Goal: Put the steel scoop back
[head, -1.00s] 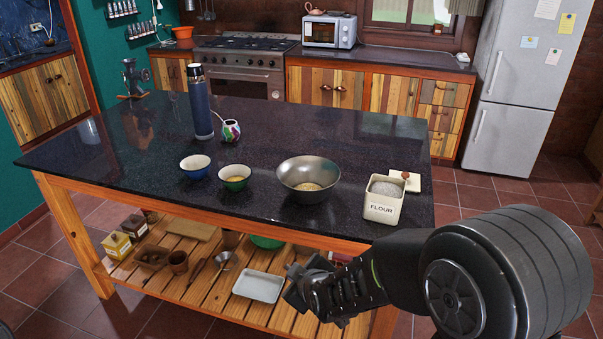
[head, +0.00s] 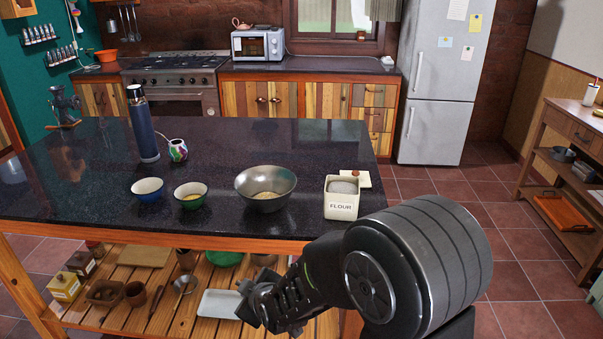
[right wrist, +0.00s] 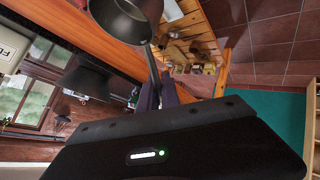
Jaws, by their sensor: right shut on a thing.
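My right gripper (head: 248,293) is low at the front edge of the island counter, in front of the lower slatted shelf. In the right wrist view its fingers (right wrist: 160,95) are shut on the handle of a steel scoop (right wrist: 122,18), whose round bowl sticks out beyond the fingertips. I cannot make out the held scoop in the head view. The white flour canister (head: 341,203) stands uncovered at the counter's right end, its lid (head: 361,179) lying behind it. My left gripper is not in view.
A steel mixing bowl (head: 265,204), a green bowl (head: 190,198), a blue bowl (head: 147,191) and a blue flask (head: 142,128) stand on the counter. The shelf below holds a white tray (head: 218,303) and a small metal utensil (head: 184,283). A wooden side table (head: 565,130) stands at right.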

